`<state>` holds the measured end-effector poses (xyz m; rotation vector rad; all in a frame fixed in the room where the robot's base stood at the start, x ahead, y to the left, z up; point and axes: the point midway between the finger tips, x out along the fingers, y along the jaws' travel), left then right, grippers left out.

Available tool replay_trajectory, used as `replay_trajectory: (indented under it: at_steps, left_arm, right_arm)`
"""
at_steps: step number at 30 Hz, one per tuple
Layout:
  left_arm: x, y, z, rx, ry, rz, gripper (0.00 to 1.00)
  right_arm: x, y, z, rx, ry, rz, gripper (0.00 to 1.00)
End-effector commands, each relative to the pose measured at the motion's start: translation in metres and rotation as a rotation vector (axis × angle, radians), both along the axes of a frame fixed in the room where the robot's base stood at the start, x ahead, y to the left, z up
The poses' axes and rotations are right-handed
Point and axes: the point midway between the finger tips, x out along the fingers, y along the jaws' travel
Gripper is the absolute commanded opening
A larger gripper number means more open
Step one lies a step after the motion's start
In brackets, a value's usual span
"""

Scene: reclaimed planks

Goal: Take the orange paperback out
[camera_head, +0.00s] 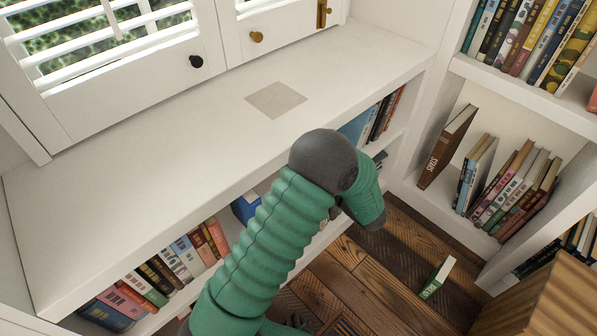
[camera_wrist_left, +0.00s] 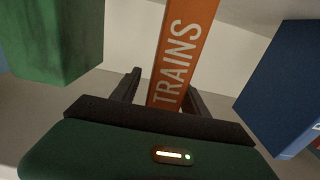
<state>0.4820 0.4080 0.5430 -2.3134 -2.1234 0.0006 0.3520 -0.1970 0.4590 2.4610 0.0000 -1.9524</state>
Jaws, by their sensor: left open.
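The orange paperback (camera_wrist_left: 180,45), with TRAINS in pale letters on its spine, stands upright in the left wrist view. My left gripper (camera_wrist_left: 162,82) is open, with one dark finger on each side of the book's lower spine. I cannot tell whether either finger touches it. In the head view my left arm reaches over the white counter's front edge toward the shelf below. The gripper's fingers are hidden there, and I cannot pick out the orange paperback. My right gripper is in neither view.
A green book (camera_wrist_left: 55,40) stands left of the paperback and a blue book (camera_wrist_left: 285,80) right, with gaps between. The white counter (camera_head: 130,180) overhangs the shelf. A green-and-white book (camera_head: 437,278) lies on the wooden floor. Bookshelves stand at the right.

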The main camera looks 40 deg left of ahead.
Motion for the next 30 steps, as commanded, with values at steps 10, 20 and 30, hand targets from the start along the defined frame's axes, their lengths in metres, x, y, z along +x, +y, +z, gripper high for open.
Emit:
replay_trajectory:
  at_steps: [10, 20, 30]
  left_arm:
    - [0.0001, -0.0004, 0.0003, 0.000, 0.000, 0.000, 0.17]
    - [0.0002, -0.0005, 0.0000, -0.001, 0.000, 0.000, 0.00]
    - [0.0003, -0.0005, 0.0040, 0.001, -0.001, 0.000, 0.00]
  right_arm:
    - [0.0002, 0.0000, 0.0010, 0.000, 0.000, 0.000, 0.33]
    - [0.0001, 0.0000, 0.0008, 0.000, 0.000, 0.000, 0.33]
    - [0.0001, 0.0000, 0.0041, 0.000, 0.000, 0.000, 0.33]
